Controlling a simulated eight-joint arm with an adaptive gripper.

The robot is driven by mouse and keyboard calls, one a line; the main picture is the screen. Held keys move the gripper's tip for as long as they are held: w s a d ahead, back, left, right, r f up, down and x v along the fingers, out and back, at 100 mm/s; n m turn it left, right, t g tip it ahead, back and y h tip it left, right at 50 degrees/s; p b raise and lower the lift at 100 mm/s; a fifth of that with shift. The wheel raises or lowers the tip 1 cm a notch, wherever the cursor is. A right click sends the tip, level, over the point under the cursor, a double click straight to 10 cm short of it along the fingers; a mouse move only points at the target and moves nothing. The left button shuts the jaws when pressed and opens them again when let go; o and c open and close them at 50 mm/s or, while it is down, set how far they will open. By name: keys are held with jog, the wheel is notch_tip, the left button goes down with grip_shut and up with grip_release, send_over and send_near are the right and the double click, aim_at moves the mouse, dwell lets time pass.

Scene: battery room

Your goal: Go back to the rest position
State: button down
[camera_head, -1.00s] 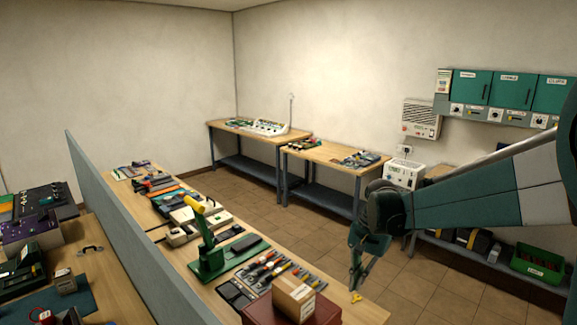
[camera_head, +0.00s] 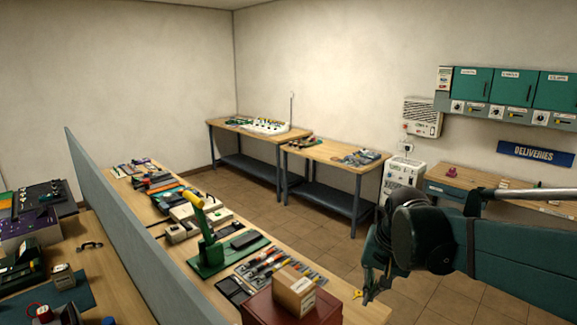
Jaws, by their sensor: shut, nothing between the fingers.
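My gripper (camera_head: 369,290) hangs at the lower right, at the end of my green arm, with its fingers pointing down. It is shut and holds nothing. In the picture its tips are close to a small yellow piece (camera_head: 357,294) on the right edge of the long wooden bench. I cannot tell whether they touch it.
A cardboard box (camera_head: 294,291) sits on a dark red case (camera_head: 262,309) left of my gripper. A green press with a yellow handle (camera_head: 208,245) stands on the bench. Two workbenches (camera_head: 326,153) line the back wall. Tiled floor (camera_head: 325,232) lies free between.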

jog(key=s+f+n+t+b, duration=0.1)
jog(key=s+n+t, duration=0.1)
jog(key=s, duration=0.5)
jog(key=s+f+n+t+b, duration=0.2)
jog(key=s, duration=0.6)
jog(key=shift+s+d+f+h, duration=0.25)
jog(key=shift+d+f+h, duration=0.05)
jog(key=shift+h, duration=0.1)
dwell(1.0)
